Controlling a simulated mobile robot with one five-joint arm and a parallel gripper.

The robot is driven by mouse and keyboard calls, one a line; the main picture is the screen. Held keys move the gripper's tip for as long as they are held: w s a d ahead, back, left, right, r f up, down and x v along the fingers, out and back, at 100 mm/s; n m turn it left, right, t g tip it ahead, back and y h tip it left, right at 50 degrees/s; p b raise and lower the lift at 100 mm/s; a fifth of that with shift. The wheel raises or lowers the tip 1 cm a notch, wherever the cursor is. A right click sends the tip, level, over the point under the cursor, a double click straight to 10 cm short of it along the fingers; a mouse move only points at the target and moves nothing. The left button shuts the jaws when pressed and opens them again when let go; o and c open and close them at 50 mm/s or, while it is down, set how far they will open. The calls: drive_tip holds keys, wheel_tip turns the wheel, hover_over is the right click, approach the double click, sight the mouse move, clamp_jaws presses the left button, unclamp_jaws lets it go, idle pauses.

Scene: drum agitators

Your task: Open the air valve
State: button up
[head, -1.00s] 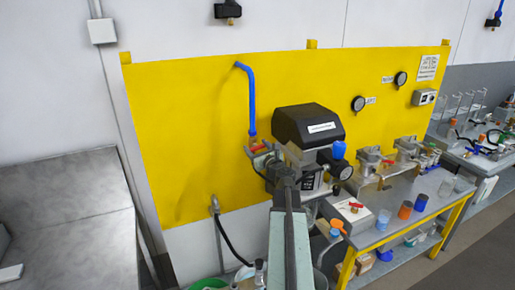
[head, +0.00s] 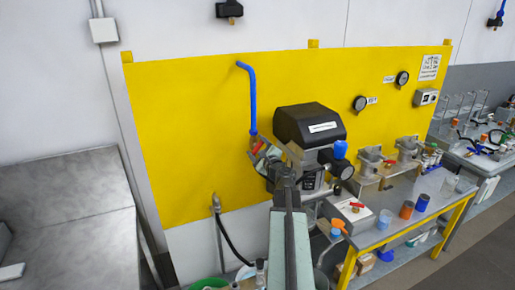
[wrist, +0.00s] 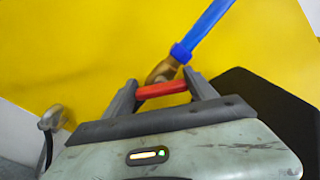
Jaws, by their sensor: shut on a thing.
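The air valve (wrist: 162,71) is a brass fitting at the lower end of a blue pipe (wrist: 208,30) on the yellow wall panel. Its red handle (wrist: 165,90) lies between the two fingers of my gripper (wrist: 160,82), which is shut on it. In the head view my gripper (head: 258,151) is at the foot of the blue pipe (head: 252,98), left of the black-topped unit, and is tilted. The red handle shows there only as a small patch, and the valve body is mostly hidden by the gripper.
A black-topped unit (head: 309,124) stands close to the right of my gripper, with a blue knob (head: 340,149) and a gauge. A tap with a black hose (head: 216,204) is lower left. A bench (head: 375,230) with cups stands right.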

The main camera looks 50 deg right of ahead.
idle(0.4)
drive_tip(key=o, duration=1.4)
drive_tip(key=shift+c, duration=0.2)
